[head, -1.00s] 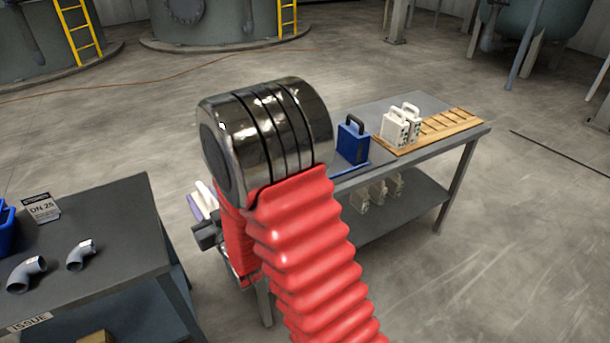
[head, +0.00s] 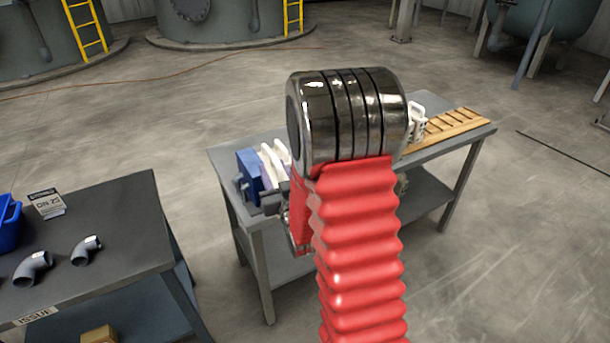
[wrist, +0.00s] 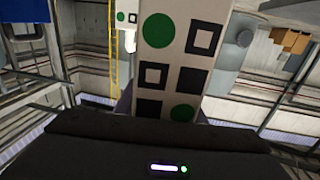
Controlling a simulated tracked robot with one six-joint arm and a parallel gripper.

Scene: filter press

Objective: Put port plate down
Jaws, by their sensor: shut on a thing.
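The port plate is a white plate whose face, with green circles and black squares, fills the middle of the wrist view (wrist: 175,55). In the head view, white upright pieces (head: 273,158) show at my gripper (head: 270,198), left of my red arm sleeve. My gripper is shut on the white plate and appears over the left part of the grey table (head: 225,160). Its fingertips and the plate's lower edge are hard to make out. I cannot tell whether the plate touches the table.
A blue block (head: 247,170) shows just left of the white pieces. A white handled plate (head: 417,122) stands by a slatted wooden rack (head: 450,127) at the table's right, partly behind my arm. A dark bench (head: 105,220) with pipe elbows is at left.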

